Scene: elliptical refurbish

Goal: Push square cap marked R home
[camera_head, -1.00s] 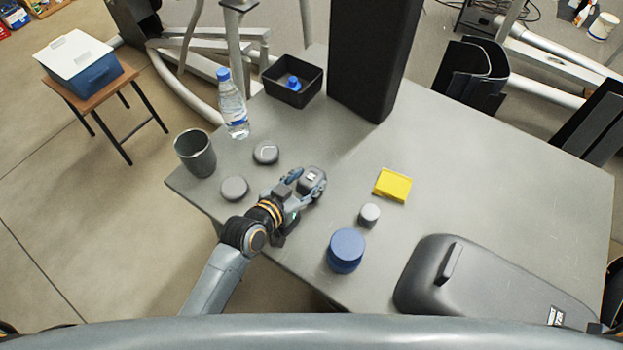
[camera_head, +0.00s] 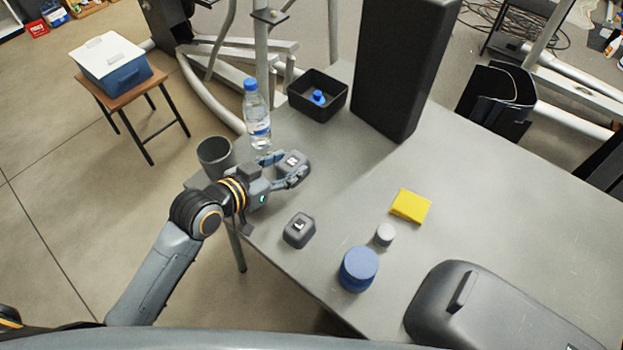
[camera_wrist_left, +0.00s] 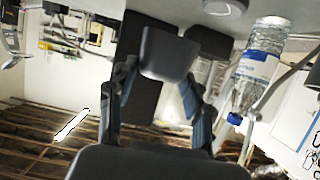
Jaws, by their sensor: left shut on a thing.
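My left gripper (camera_head: 292,178) is shut on a dark square cap (camera_head: 293,160) with a light mark on top; the letter is too small to read. The held cap also fills the space between the fingers in the left wrist view (camera_wrist_left: 168,55). It is near the far left part of the table, where a round grey piece stood in view earlier; whether it touches that piece I cannot tell. Another dark square cap (camera_head: 299,230) with a light mark sits on the table nearer me. My right gripper is not in view.
A water bottle (camera_head: 257,118) and a grey cup (camera_head: 215,155) stand close to the left gripper. A black bin (camera_head: 333,108) and tall black box (camera_head: 400,70) stand behind. A blue round container (camera_head: 358,272), grey cylinder (camera_head: 385,235) and yellow block (camera_head: 411,205) are to the right.

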